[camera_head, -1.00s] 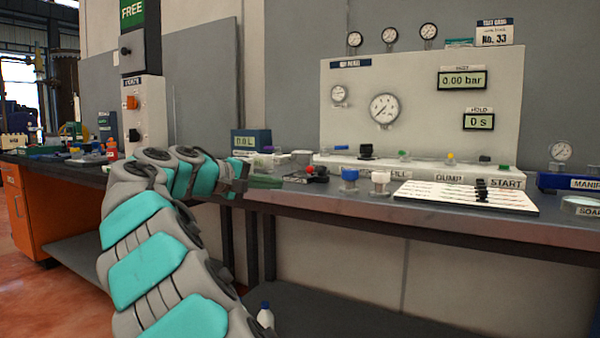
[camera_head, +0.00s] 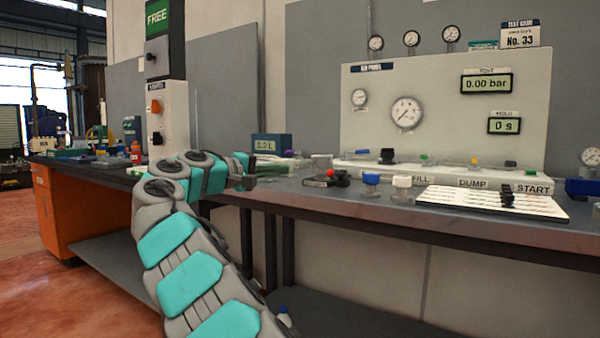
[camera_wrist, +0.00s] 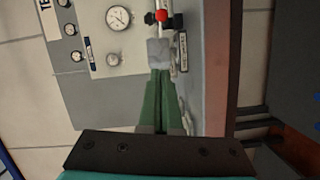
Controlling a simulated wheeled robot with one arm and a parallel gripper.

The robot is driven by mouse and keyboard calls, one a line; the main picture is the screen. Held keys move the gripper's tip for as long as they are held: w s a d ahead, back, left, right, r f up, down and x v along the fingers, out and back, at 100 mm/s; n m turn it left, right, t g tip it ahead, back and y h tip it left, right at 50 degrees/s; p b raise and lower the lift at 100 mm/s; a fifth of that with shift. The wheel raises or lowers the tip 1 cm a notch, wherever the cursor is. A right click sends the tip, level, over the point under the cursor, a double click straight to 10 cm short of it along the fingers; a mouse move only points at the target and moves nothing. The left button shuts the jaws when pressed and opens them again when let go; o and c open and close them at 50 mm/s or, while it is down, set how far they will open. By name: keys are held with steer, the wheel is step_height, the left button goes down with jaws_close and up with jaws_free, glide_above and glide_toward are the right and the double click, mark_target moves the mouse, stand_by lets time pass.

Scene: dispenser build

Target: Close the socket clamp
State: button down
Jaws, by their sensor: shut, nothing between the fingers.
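A small black fixture with a red knob (camera_head: 332,175) sits on the bench, left of the blue-capped jar. It looks like the socket clamp, but I cannot tell whether it is open or shut. My gripper (camera_head: 273,171) is to its left at about bench-top height, apart from it in the picture. In the wrist view my green fingers (camera_wrist: 160,82) are together and empty. Beyond their tips are a greyish block (camera_wrist: 158,52) and red and black knobs (camera_wrist: 161,16). I cannot tell whether the tips touch the block.
The bench (camera_head: 400,213) holds a blue-capped jar (camera_head: 371,180), a white-capped jar (camera_head: 402,184) and a white board (camera_head: 490,203). The gauge panel (camera_head: 440,120) stands behind. A blue display box (camera_head: 271,145) is behind my gripper. An orange cabinet (camera_head: 68,210) is at left.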

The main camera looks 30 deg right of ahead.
mark_target(328, 173)
steer(key=d, duration=0.6)
steer(key=w+d, duration=0.1)
steer(key=d, duration=0.2)
steer(key=shift+d+f, duration=0.1)
steer(key=shift+f, duration=0.15)
steer(key=shift+s+d+f+b, duration=0.2)
steer(key=shift+s+b, duration=0.1)
steer(key=shift+s, duration=0.3)
steer(key=shift+s+d+f+b, duration=0.1)
steer(key=shift+s+d+b, duration=0.15)
steer(key=shift+s, duration=0.35)
steer(key=shift+s+d+f+b, duration=0.1)
steer(key=shift+s+d+b, duration=0.15)
steer(key=shift+s, duration=0.35)
